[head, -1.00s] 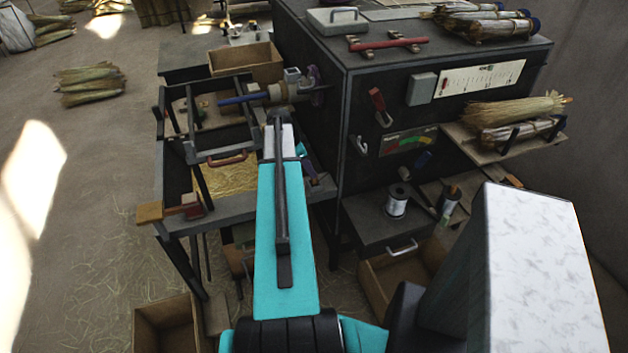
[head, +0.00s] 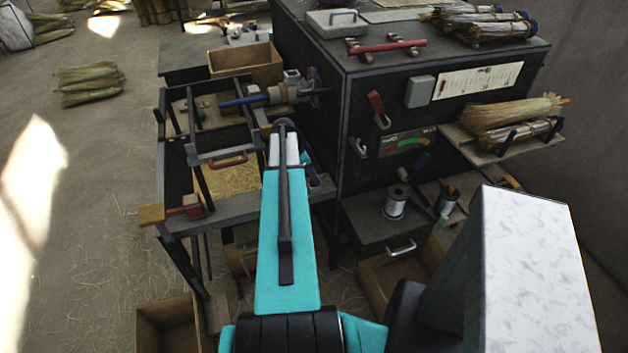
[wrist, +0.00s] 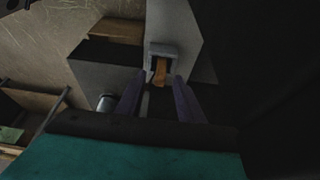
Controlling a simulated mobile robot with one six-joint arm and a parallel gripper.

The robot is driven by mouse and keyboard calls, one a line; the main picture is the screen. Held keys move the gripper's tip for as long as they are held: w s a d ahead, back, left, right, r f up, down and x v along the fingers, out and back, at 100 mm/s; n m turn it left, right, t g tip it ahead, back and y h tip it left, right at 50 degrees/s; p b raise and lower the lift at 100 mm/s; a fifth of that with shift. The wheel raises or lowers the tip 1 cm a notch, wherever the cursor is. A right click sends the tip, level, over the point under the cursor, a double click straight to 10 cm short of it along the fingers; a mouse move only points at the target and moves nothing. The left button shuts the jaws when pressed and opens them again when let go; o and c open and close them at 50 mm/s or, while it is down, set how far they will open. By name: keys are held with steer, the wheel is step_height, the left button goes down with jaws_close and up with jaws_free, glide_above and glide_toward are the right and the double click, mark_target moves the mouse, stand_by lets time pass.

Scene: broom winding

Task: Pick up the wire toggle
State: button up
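In the wrist view a small orange-brown wooden piece (wrist: 160,72), probably the wire toggle, sits in the mouth of a light grey block (wrist: 163,50). My gripper (wrist: 157,82) is open, its two dark fingers apart on either side of the line to that piece. A strip of gap shows between the fingers and the piece, so I cannot tell whether they touch it. In the head view the arm reaches to the bench beside the dark cabinet. The gripper's fingers there are largely hidden behind my own wrist, and the toggle is not clearly seen.
The dark cabinet (head: 348,160) stands right of the arm, with a wire spool (head: 396,203) on its lower shelf. The metal frame bench (head: 232,208) with a red-handled clamp (head: 228,160) is to the left. Open wooden boxes (head: 168,326) stand on the floor.

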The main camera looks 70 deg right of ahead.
steer(key=shift+x, duration=1)
jaws_close()
